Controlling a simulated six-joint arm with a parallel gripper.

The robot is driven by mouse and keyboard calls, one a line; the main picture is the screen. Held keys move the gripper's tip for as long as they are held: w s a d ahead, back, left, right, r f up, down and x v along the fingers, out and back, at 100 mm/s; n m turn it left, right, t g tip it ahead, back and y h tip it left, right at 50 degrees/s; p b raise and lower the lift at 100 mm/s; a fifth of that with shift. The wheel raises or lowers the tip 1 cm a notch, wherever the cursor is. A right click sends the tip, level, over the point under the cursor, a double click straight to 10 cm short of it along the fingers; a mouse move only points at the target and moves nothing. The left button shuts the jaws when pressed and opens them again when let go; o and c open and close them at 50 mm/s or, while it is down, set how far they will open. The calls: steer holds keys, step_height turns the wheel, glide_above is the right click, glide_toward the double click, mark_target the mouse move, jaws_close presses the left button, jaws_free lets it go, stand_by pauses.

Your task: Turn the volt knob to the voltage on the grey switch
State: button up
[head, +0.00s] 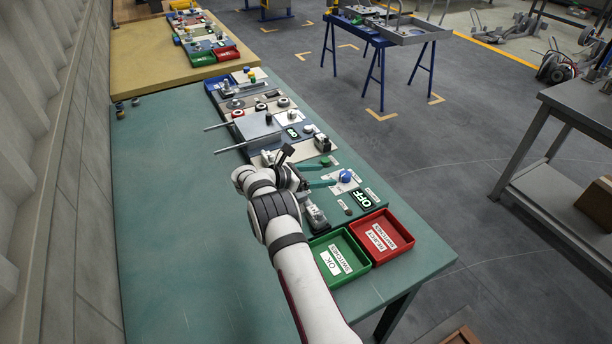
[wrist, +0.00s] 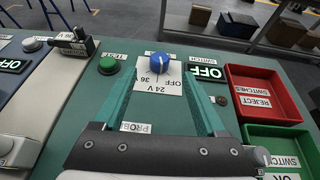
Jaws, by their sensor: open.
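The blue volt knob (wrist: 159,62) stands on a white plate (wrist: 158,84) with "24 V", "36" and "OFF" marks. The knob also shows in the head view (head: 345,176). I cannot tell for sure which mark its pointer faces. My gripper (wrist: 160,78) is open, its two teal fingers reaching toward the knob, one on each side. In the head view my gripper (head: 332,174) is just left of the knob. I cannot tell whether the fingers touch it. A dark grey switch (wrist: 75,42) lies at the left with a small label that is hard to read.
A green TEST button (wrist: 108,65) is left of the knob. A lit OFF display (wrist: 204,72) is at its right. A red REJECT tray (head: 380,237) and a green OK tray (head: 340,258) stand at the near end. The bench's left side (head: 160,200) is mostly clear.

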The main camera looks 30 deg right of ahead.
steer(key=v, duration=0.6)
steer(key=shift+s+d+m, duration=0.15)
steer(key=shift+d+m, duration=0.1)
steer(key=shift+m, duration=0.05)
steer(key=s+d+m+y, duration=0.1)
steer(key=m, duration=0.2)
steer(key=s+d+m+g+y, duration=0.1)
steer(key=d+m+y, duration=0.1)
steer(key=m, duration=0.1)
steer(key=s+d+r+m+g+y, duration=0.1)
steer(key=s+d+m+y, duration=0.1)
steer(key=m, duration=0.1)
steer(key=shift+d+m, duration=0.25)
steer(key=shift+m, duration=0.05)
steer(key=d+r+m+t+y, duration=0.1)
steer(key=d+r+m+y, duration=0.15)
steer(key=m, duration=0.25)
steer(key=m+t+y, duration=0.3)
steer(key=m+t, duration=0.1)
steer(key=m, duration=0.6)
glide_toward(346, 174)
steer(key=x, duration=0.8)
steer(key=shift+w+d+f, duration=0.1)
steer(key=shift+w+f, duration=0.05)
steer(key=shift+f, duration=0.15)
